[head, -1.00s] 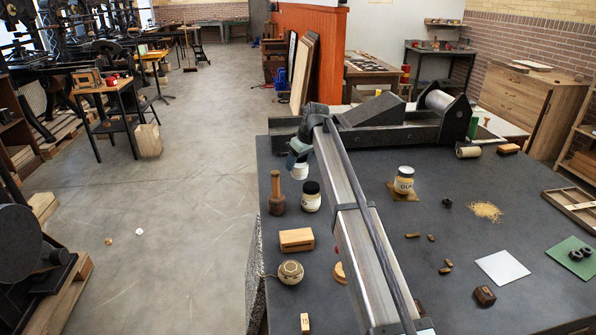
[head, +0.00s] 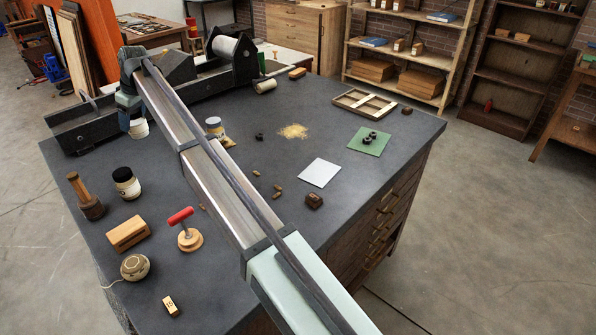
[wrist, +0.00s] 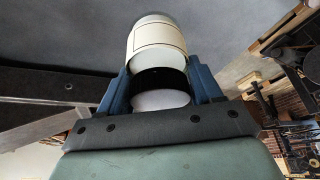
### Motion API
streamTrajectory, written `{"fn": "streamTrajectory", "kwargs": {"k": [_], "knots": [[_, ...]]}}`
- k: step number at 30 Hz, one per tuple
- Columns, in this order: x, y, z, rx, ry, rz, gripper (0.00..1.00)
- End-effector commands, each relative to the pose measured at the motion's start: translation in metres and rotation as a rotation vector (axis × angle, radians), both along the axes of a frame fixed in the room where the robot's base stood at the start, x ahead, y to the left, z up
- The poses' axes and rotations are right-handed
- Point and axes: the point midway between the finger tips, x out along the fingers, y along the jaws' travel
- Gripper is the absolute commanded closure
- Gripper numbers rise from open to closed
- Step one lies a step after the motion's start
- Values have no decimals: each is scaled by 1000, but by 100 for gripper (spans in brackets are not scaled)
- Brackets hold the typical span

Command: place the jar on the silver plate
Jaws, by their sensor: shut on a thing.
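My gripper (head: 130,108) is at the far left of the dark table in the head view, beside the long black press bed. In the wrist view its blue fingers (wrist: 152,92) are shut on a jar with a cream label (wrist: 157,38) and a black band between the fingers. The white lower part of this jar (head: 139,128) shows below the gripper in the head view; whether it touches the table is unclear. The silver plate (head: 320,173), a flat pale grey square, lies bare at the middle right of the table, well away from my gripper.
A glue jar (head: 214,126) is behind my arm.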

Motion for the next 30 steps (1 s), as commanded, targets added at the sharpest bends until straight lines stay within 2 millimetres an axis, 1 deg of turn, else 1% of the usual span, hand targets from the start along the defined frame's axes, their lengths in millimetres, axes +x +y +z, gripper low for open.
{"fn": "streamTrajectory", "kwargs": {"k": [1, 5, 6, 8, 9, 11, 12, 14, 15, 17, 22, 24, 26, 27, 29, 30], "knots": [[15, -21, 3, 1, 0, -26, 88], [46, -69, 11, 2, -1, -82, 88], [54, -85, 13, 2, -1, -100, 88], [65, -108, 16, 2, -1, -126, 88], [71, -124, 18, 2, -2, -143, 88], [80, -150, 21, 1, -2, -169, 88], [85, -166, 22, 1, -1, -186, 88], [91, -192, 25, 1, -1, -212, 88], [95, -209, 26, 1, -1, -231, 88], [99, -235, 28, 1, -1, -257, 88], [104, -309, 34, 2, -2, -332, 88], [103, -340, 36, 1, -2, -363, 88], [100, -367, 37, 1, -1, -390, 88], [97, -384, 37, 1, -1, -407, 88], [92, -409, 38, 1, -1, -434, 88], [87, -427, 39, 2, -2, -453, 88]]}}
